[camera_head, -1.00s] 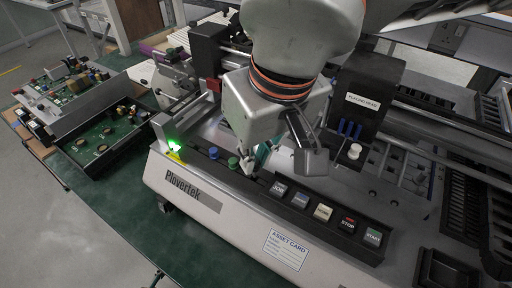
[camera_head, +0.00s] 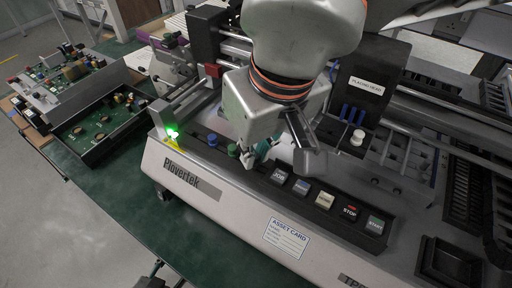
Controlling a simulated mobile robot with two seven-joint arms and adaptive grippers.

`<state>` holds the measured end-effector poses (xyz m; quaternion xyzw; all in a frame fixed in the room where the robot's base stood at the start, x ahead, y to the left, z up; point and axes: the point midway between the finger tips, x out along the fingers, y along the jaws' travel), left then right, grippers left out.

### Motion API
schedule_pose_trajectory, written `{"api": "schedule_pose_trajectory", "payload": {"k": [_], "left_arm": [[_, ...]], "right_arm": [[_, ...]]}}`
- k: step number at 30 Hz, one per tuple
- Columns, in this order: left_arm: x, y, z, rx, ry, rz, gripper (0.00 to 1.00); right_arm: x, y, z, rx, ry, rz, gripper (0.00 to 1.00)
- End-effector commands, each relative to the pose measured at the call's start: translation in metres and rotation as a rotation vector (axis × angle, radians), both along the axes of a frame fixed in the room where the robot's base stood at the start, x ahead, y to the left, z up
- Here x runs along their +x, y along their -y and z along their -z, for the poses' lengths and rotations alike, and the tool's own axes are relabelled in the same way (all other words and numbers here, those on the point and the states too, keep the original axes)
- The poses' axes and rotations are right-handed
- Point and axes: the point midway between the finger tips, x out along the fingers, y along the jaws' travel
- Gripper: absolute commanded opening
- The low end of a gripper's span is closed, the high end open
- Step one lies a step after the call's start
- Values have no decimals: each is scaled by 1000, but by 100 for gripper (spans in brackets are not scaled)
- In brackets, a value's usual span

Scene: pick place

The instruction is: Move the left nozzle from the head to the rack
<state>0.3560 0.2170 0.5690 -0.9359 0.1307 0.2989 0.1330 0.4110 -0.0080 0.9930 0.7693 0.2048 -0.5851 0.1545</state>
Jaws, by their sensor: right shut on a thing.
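My right gripper (camera_head: 272,156) points down over the machine's front and is shut on a small teal piece (camera_head: 263,148), probably a nozzle, mostly hidden by the fingers. The fingertips are just behind the black button strip, near its left buttons. The placing head (camera_head: 358,84) is a black labelled block to the right of the gripper, with several blue pieces (camera_head: 351,114) and a white knob (camera_head: 357,138) at its lower front. A blue piece (camera_head: 212,140) and a green piece (camera_head: 233,150) stand in a dark strip left of the fingers, possibly the rack. My left gripper is not visible.
The machine's front panel (camera_head: 190,172) carries a row of buttons (camera_head: 325,199) and an asset card (camera_head: 287,238). A green light (camera_head: 172,133) glows at its left corner. Circuit boards (camera_head: 80,80) lie on the left. The green table (camera_head: 155,222) is bare in front.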

Motion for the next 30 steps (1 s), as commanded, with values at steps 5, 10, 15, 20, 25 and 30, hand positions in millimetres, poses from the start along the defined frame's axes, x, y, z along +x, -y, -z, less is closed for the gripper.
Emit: {"api": "schedule_pose_trajectory", "payload": {"k": [5, 10, 15, 20, 25, 30], "left_arm": [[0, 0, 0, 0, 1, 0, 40], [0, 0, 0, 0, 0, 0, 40], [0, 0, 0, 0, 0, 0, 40], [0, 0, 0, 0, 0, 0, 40], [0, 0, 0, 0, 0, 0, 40], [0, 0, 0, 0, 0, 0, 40]], "right_arm": [[0, 0, 1, 0, 0, -1, 3], [0, 0, 1, 0, 0, 0, 3], [0, 0, 1, 0, 0, 0, 31], [0, 0, 1, 0, 0, 0, 31], [0, 0, 1, 0, 0, 0, 18], [0, 0, 1, 0, 0, 0, 18]]}}
